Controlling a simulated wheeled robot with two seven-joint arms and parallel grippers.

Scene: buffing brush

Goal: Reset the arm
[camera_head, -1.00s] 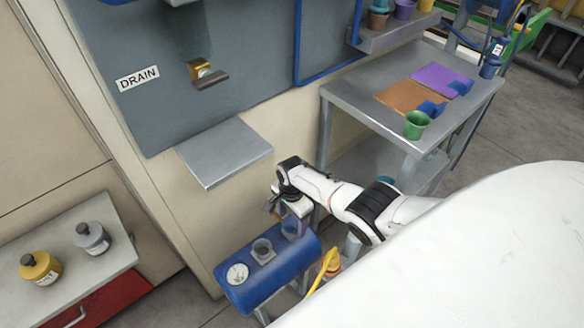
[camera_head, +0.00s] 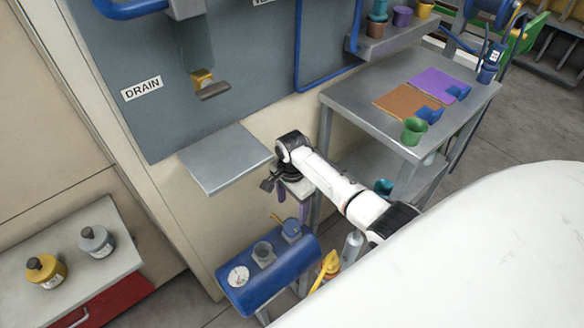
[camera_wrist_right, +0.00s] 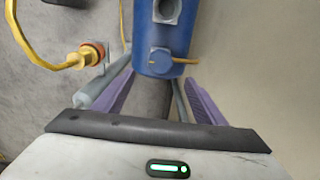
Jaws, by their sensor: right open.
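My right arm comes in from the lower right in the head view. Its gripper (camera_head: 292,210) points down above the right end of a blue tank (camera_head: 262,288). In the right wrist view the purple fingers of the right gripper (camera_wrist_right: 160,95) are apart, with nothing held between them. The blue tank (camera_wrist_right: 166,65) lies beyond the fingertips there, with a yellow lever (camera_wrist_right: 174,62) across a round blue fitting. The lever also shows in the head view (camera_head: 279,220). My left gripper is not in view.
A grey shelf (camera_head: 222,160) juts from the wall left of my wrist. A metal table (camera_head: 375,110) with a green cup (camera_head: 413,131) stands behind the arm. A yellow hose (camera_wrist_right: 40,55) curves beside the tank. Two bottles stand on a cabinet (camera_head: 125,255) at left.

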